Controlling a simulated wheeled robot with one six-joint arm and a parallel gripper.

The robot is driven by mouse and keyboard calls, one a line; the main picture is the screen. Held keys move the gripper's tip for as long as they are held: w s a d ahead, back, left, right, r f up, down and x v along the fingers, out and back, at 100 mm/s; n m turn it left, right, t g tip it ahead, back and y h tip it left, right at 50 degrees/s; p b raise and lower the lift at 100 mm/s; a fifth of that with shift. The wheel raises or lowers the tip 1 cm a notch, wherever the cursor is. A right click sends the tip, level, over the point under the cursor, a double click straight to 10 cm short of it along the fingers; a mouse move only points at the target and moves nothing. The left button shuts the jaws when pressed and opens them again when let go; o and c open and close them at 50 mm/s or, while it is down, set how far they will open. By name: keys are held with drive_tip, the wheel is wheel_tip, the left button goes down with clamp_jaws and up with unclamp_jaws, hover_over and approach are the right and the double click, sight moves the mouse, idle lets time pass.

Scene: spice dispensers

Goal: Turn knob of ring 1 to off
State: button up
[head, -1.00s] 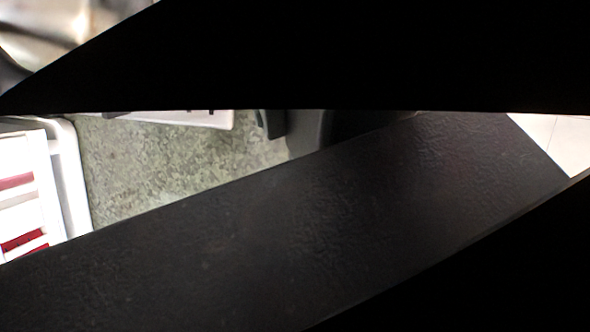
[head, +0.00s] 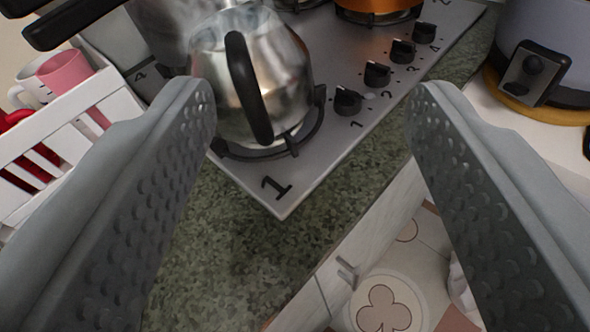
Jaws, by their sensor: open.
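The grey stovetop (head: 305,178) lies in the upper middle, with a large "1" at its near corner. A row of black knobs runs along its right edge. The knob of ring 1 (head: 347,101) is the nearest, with a "1" printed beside it. Its pointer setting is too small to tell. A steel kettle (head: 285,70) with a black handle stands on ring 1 (head: 236,152). My gripper (head: 312,95) is open and empty, its two grey fingers wide apart at left and right. The knob lies between the fingertips in the picture, apart from both.
More knobs (head: 377,74) follow behind. A white rack (head: 60,130) with a pink mug (head: 65,70) stands at left. A grey cooker (head: 545,60) sits at right on a white surface. The green counter (head: 235,240) is bare in front of the stove.

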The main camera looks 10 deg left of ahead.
drive_tip(key=m+g+y, duration=0.3)
drive_tip(key=m+g, duration=0.9)
drive_tip(key=m, duration=1.4)
hover_over(346, 90)
drive_tip(key=s+d, duration=0.4)
drive_tip(key=s, duration=0.2)
drive_tip(key=x, duration=1.8)
drive_tip(key=shift+s+d+f, duration=0.1)
drive_tip(key=shift+d+f, duration=0.05)
drive_tip(key=shift+d, duration=0.1)
drive_tip(key=shift+c, duration=0.6)
drive_tip(key=c, duration=0.9)
drive_tip(key=shift+n+g+y, duration=0.3)
drive_tip(key=shift+n, duration=0.3)
